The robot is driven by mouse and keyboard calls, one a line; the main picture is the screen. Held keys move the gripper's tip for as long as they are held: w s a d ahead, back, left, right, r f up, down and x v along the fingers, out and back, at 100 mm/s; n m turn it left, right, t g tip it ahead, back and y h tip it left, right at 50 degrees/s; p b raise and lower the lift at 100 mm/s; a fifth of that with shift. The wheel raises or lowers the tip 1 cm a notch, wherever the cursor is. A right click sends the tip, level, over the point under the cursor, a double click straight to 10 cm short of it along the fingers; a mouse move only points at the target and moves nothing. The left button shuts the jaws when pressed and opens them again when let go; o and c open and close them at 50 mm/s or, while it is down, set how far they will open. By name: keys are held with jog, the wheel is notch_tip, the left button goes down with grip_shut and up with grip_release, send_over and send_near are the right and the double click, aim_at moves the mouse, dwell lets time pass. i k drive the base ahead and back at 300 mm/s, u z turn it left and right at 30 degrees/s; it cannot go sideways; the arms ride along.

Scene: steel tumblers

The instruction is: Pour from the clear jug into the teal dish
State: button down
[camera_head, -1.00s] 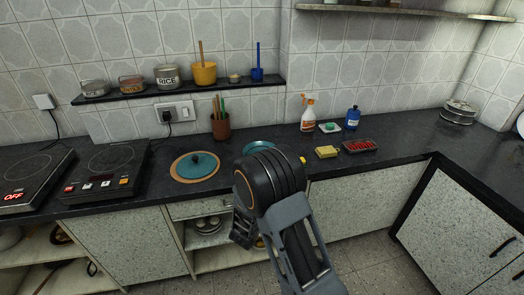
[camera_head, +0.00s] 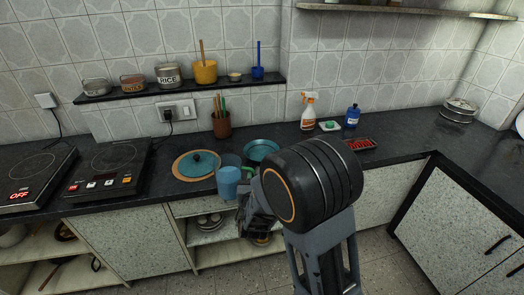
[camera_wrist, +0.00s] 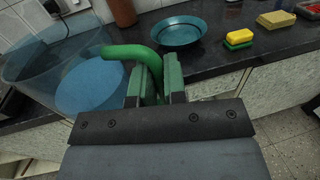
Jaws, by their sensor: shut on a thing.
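The clear jug (camera_head: 228,176) holds blue liquid and appears about upright in the head view, in front of the counter's edge. In the wrist view the jug (camera_wrist: 35,75) fills the left side, with its green handle (camera_wrist: 118,52) reaching to the jaws. My gripper (camera_wrist: 160,85) is shut on that handle; in the head view my gripper (camera_head: 248,193) is partly hidden by my wrist. The teal dish (camera_head: 262,147) sits on the counter behind and right of the jug. In the wrist view the dish (camera_wrist: 180,36) looks empty, beyond the jaws.
A teal lid (camera_head: 197,164) on a round brown base lies left of the dish. A brown utensil pot (camera_head: 221,124) stands behind. Sponges (camera_wrist: 239,38) lie right of the dish. A spray bottle (camera_head: 308,112) and red tray (camera_head: 359,144) are farther right.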

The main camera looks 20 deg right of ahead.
aim_at(255, 150)
jog(key=i, duration=1)
